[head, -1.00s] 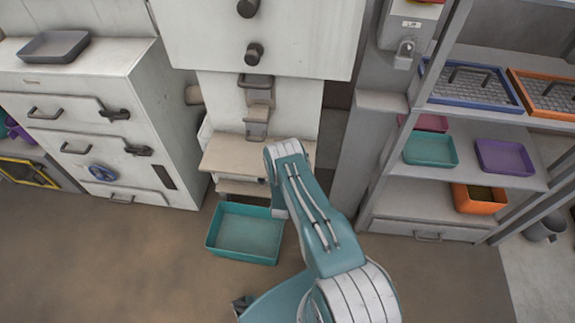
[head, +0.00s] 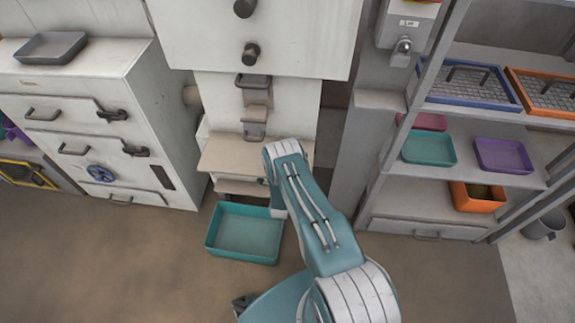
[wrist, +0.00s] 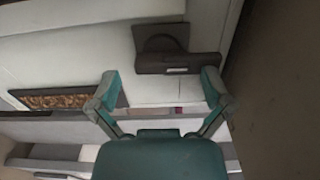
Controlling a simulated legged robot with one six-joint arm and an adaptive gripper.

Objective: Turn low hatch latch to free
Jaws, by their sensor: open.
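In the wrist view, a dark latch (wrist: 178,64) with a short horizontal bar sits against a square dark plate (wrist: 160,36) on a pale panel (wrist: 90,55). I take it for the low hatch latch. My gripper (wrist: 161,80) is open and empty, its two teal fingertips spread left and right. The latch bar lies just beyond the fingertips, nearer the right one; I cannot tell whether they touch. In the head view, my arm covers my gripper and the latch.
A teal bin (head: 243,234) stands on the floor left of my arm, below a beige ledge (head: 240,155). A white cabinet (head: 150,90) with latches is at left. A shelf rack (head: 470,185) with trays is at right. Floor in front is mostly clear.

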